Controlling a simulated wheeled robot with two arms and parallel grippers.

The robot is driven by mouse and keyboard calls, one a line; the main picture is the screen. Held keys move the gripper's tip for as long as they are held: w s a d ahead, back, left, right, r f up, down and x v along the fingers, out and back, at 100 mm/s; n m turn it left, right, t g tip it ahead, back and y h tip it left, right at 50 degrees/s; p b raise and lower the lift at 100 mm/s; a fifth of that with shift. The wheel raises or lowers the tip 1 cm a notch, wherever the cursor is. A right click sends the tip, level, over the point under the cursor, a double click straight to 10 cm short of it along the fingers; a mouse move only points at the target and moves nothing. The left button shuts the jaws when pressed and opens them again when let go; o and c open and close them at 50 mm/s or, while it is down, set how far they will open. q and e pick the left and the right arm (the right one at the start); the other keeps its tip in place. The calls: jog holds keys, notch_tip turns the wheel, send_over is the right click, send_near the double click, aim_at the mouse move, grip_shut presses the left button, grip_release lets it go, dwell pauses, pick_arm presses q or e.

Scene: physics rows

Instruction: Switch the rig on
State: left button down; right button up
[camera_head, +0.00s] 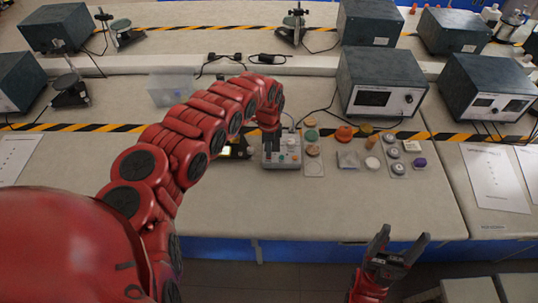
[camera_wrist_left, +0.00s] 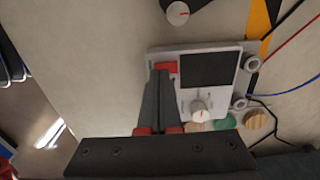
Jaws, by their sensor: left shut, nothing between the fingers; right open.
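The rig is a small light-grey box (camera_head: 291,156) on the bench, in the middle of the head view. In the left wrist view the rig (camera_wrist_left: 226,95) has a dark screen (camera_wrist_left: 205,69), a white knob (camera_wrist_left: 199,108) and a red switch (camera_wrist_left: 170,67) near one edge. My left gripper (camera_head: 271,149) is shut and empty and points down at the rig. In the left wrist view its fingertips (camera_wrist_left: 161,74) are at the red switch; I cannot tell if they touch it, and they partly hide it. My right gripper (camera_head: 404,236) is open and empty, in front of the bench.
A dark instrument box (camera_head: 378,82) with a display stands behind to the right. Several small discs and parts, including a purple one (camera_head: 419,162), lie right of the rig. A clear bin (camera_head: 170,89) stands behind left. Cables run behind the rig. The bench front is mostly clear.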

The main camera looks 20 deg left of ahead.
pick_arm(q)
jog(key=shift+f+b, duration=0.45)
jog(key=shift+f, duration=0.2)
jog(key=shift+s, duration=0.1)
jog(key=shift+r+p, duration=0.9)
jog(key=shift+r, duration=0.05)
notch_tip(320, 180, up, 5)
jog(key=p, duration=0.4)
